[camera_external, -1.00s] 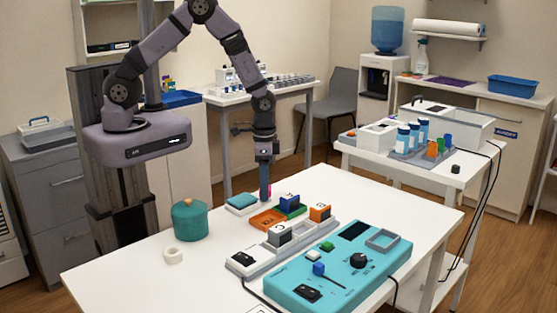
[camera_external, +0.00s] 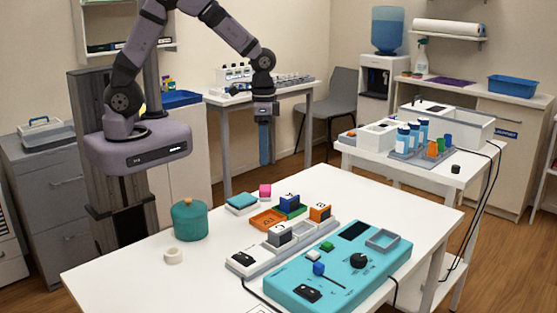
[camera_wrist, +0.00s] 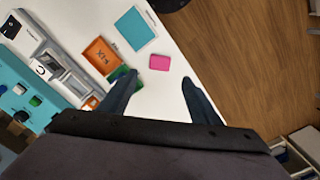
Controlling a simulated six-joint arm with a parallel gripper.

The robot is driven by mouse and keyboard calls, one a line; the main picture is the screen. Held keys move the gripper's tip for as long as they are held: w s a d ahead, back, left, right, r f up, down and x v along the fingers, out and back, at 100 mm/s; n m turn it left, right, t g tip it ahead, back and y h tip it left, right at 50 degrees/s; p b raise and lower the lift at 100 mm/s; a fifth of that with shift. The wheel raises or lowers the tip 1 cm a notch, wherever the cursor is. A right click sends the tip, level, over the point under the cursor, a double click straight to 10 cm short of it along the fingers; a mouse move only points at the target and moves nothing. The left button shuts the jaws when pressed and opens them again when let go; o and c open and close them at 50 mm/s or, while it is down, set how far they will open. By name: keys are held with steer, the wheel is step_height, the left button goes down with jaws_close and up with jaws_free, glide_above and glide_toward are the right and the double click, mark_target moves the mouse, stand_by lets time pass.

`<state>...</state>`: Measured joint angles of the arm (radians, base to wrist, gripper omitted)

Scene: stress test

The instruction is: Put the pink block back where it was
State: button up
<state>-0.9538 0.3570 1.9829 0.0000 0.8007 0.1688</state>
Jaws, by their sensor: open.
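The pink block (camera_external: 265,190) sits on the white table near its far edge, just right of a teal-topped block. It also shows in the wrist view (camera_wrist: 159,62), on bare table, apart from its neighbours. My gripper (camera_external: 265,160) is above the far part of the table, clear of the pink block. In the wrist view the two fingers (camera_wrist: 155,85) are spread wide with nothing between them, and the pink block lies beyond their tips. I cannot tell the exact height of the fingers above the table.
The teal-topped block (camera_external: 242,202), an orange tray (camera_external: 267,219) and a green tray (camera_external: 293,212) stand close by. A green pot (camera_external: 189,219) and a white ring (camera_external: 173,256) are at left.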

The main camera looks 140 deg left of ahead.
steer(key=shift+r, duration=0.5)
steer(key=w+d+m, duration=0.2)
steer(key=w+d, duration=0.1)
steer(key=d, duration=0.4)
steer(key=w+d+m, duration=0.2)
steer(key=d, duration=0.5)
steer(key=s+d+m, duration=0.1)
steer(key=d, duration=0.4)
steer(key=s+d+m, duration=0.2)
steer(key=d, duration=0.4)
steer(key=s+d+m, duration=0.2)
steer(key=d, duration=0.4)
steer(key=shift+r, duration=0.1)
